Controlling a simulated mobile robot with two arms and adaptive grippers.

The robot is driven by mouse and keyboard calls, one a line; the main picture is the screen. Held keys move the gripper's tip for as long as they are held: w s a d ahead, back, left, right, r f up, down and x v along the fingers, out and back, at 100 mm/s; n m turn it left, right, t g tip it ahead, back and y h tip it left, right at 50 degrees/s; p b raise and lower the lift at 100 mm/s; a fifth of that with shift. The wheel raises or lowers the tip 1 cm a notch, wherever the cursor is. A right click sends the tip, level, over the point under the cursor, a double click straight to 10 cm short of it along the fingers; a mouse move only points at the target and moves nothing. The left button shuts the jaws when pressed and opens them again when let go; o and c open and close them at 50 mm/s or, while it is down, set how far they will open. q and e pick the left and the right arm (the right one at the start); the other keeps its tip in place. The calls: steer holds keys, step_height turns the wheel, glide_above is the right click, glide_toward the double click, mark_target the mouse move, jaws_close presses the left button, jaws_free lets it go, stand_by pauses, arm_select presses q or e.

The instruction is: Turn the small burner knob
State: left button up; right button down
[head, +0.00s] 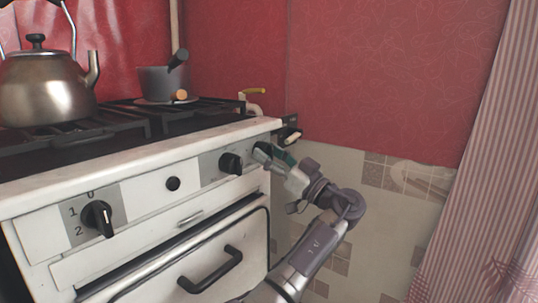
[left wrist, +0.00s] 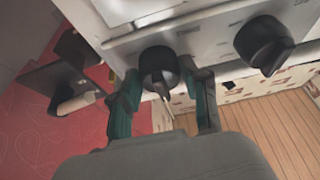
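The stove front (head: 144,203) carries black knobs. One knob (head: 98,217) is at the left by the marks 0, 1 and 2, and another knob (head: 231,162) is further right. My left gripper (head: 267,152) is at the right end of the panel, beside that second knob, and largely hides what is there. In the left wrist view, a black knob (left wrist: 158,66) sits between the two green-sided fingers, which are apart on either side of it; I cannot tell whether they touch it. The neighbouring knob (left wrist: 264,44) is clear of the fingers. My right gripper is not in view.
A kettle (head: 46,88) and a grey pot (head: 162,83) stand on the hob. The oven door has a black handle (head: 212,270). A yellow-handled pipe valve (head: 253,91) is behind the stove. A striped curtain (head: 478,160) hangs at the right.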

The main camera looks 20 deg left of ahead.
arm_select(q)
steer(key=c, duration=0.6)
steer(key=shift+o, duration=0.2)
